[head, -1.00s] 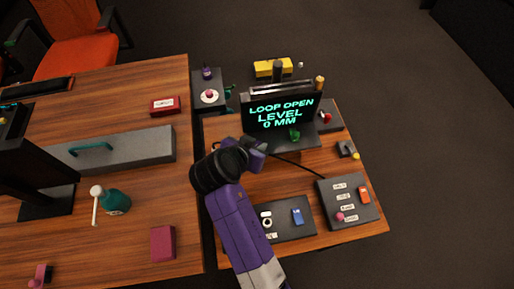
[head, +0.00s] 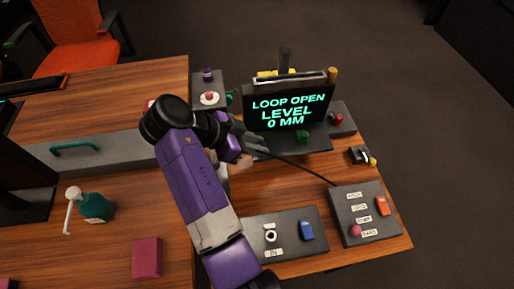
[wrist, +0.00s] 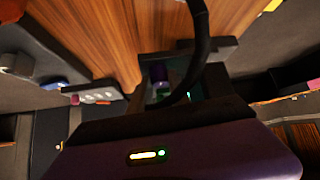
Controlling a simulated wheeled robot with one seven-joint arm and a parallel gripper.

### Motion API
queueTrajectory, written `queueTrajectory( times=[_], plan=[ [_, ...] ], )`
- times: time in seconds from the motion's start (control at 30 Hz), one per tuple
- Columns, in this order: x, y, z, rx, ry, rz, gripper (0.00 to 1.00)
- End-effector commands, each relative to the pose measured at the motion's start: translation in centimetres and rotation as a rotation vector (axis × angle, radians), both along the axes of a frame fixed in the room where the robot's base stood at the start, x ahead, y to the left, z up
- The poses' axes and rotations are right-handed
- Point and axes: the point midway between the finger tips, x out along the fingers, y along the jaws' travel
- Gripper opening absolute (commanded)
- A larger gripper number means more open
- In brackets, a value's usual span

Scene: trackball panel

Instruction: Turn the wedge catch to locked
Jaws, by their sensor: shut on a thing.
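My gripper (head: 250,138) is at the left side of the black display stand, above the wooden panel. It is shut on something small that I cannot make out. In the wrist view a black cable (wrist: 199,40) curves across in front of my gripper. In the head view the black cable (head: 305,172) runs from beside my gripper to the labelled box. I cannot tell for certain which part is the wedge catch. A small dark fixture with a pale part (head: 361,155) sits at the panel's right edge, well apart from my gripper.
The display (head: 288,110) reads LOOP OPEN, LEVEL 0 MM. A labelled box (head: 347,207) and a plate with a blue switch (head: 306,230) stand at the front. A teal bottle (head: 95,206) and a crimson block (head: 147,257) are on the left desk.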

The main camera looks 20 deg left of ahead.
Motion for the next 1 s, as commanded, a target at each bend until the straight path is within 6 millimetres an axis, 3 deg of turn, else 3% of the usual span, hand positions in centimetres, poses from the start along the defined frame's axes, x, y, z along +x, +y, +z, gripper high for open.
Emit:
queueTrajectory(
  times=[0.57, 0.6, 0.67, 1.0],
  plan=[
    [0.02, 0.0, -0.08, 0.001, 0.002, -0.028, 0.0],
    [0.02, 0.0, -0.1, 0.001, 0.002, -0.028, 0.31],
    [0.02, 0.0, -0.1, 0.001, 0.002, -0.028, 0.43],
    [-0.03, 0.08, 0.04, 0.001, 0.001, -0.027, 0.45]
  ],
)
